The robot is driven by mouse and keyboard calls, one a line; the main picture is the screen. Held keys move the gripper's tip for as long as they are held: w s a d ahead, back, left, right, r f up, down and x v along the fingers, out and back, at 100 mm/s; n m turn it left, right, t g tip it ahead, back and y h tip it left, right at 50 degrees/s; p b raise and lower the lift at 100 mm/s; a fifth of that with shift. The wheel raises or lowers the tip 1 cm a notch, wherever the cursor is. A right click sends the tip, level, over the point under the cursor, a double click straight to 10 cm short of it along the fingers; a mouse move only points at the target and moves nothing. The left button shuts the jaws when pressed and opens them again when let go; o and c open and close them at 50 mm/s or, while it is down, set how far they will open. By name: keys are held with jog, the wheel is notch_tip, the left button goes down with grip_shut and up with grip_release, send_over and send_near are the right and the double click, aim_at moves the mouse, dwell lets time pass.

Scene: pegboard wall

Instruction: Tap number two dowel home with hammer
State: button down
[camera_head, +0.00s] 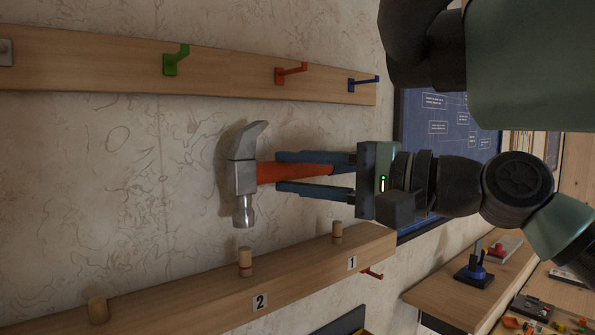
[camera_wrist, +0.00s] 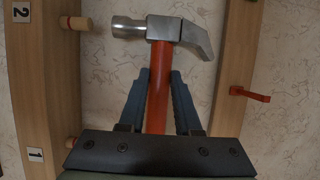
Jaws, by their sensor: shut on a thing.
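The hammer has a steel claw head (camera_head: 243,176) and a red handle (camera_head: 292,172). My gripper (camera_head: 277,172) is shut on the handle, with its blue fingers on either side. The striking face points at the number two dowel (camera_head: 245,262), with a short gap between them. That wooden dowel stands out of the rail and shows a red band. The wrist view shows the hammer head (camera_wrist: 160,33) beyond my fingertips (camera_wrist: 159,72), and the dowel (camera_wrist: 76,23) left of the face, apart from it. The "2" label (camera_head: 260,301) is beside the dowel.
The lower rail (camera_head: 200,300) also bears the number one dowel (camera_head: 337,232) and another dowel (camera_head: 97,311). The upper rail (camera_head: 120,72) has green (camera_head: 175,60), red (camera_head: 291,72) and blue (camera_head: 363,83) hooks. Wall between the rails is clear around the hammer. A shelf (camera_head: 445,290) is lower right.

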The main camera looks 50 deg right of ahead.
jog(key=shift+r, duration=0.2)
jog(key=shift+s+r, duration=0.1)
jog(key=shift+s, duration=0.05)
notch_tip(320, 180, down, 4)
jog(key=b, duration=0.2)
jog(key=shift+f+b, duration=0.2)
jog(key=shift+b, duration=0.15)
jog(key=shift+a+f, duration=0.1)
jog(key=shift+f, duration=0.05)
notch_tip(320, 180, up, 4)
jog(key=p, duration=0.3)
jog(key=shift+f, duration=0.2)
jog(key=shift+f, duration=0.15)
